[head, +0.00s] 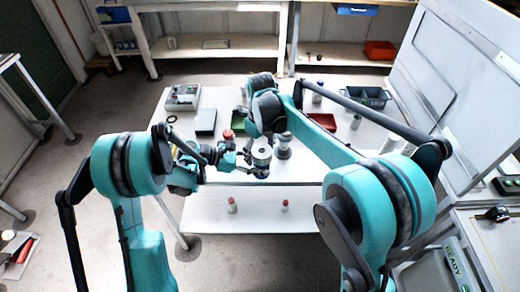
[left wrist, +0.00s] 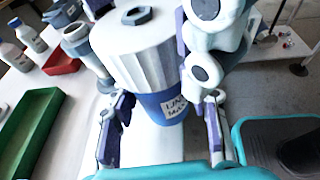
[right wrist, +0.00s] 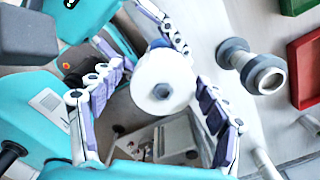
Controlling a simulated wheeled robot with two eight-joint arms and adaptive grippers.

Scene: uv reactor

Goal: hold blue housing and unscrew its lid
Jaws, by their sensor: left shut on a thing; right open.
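The blue housing (left wrist: 172,107) stands upright with a white label with dark lettering. A white ribbed lid (left wrist: 135,55) with a dark hex nut on top sits on it. The lid also shows from above in the right wrist view (right wrist: 163,88) and small in the head view (head: 261,153). My left gripper (left wrist: 167,108) is shut on the blue housing, one padded finger on each side. My right gripper (right wrist: 160,84) is open above, its fingers on either side of the lid with visible gaps. Its fingers also reach around the lid in the left wrist view.
A grey cylindrical fitting (right wrist: 252,66) stands close beside the lid. A lower shelf (head: 258,218) holds two small bottles. A slanted panel (head: 440,80) stands at right.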

